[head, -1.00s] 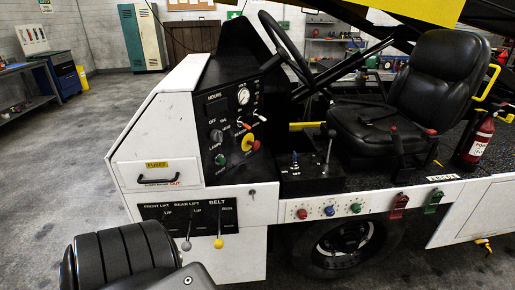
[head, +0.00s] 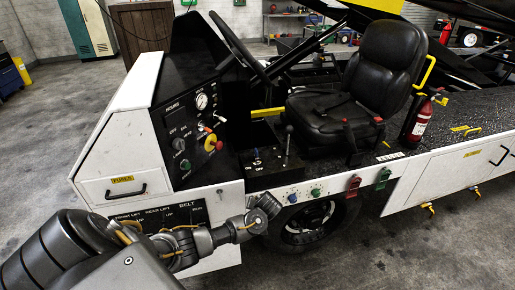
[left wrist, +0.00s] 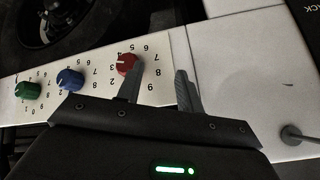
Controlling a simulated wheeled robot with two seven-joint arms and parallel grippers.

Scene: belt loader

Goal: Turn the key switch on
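A small grey round fitting with a thin stem, which looks like the key switch (left wrist: 290,133), is at the right edge of the left wrist view. In the head view the key switch (head: 220,191) is a small dark mark on the white body, below the black dashboard. My left gripper (head: 266,207) is to the right of it in the head view, near the row of knobs. In the left wrist view the left gripper (left wrist: 158,82) is open, its fingers apart and empty, beside the red knob (left wrist: 127,64). My right gripper is not in view.
The blue knob (left wrist: 69,79) and green knob (left wrist: 28,90) are in line with the red one. The lift and belt panel (head: 185,214) is partly hidden behind my left arm. The dashboard (head: 190,120) and seat (head: 335,117) stand above. Open floor (head: 50,150) lies left.

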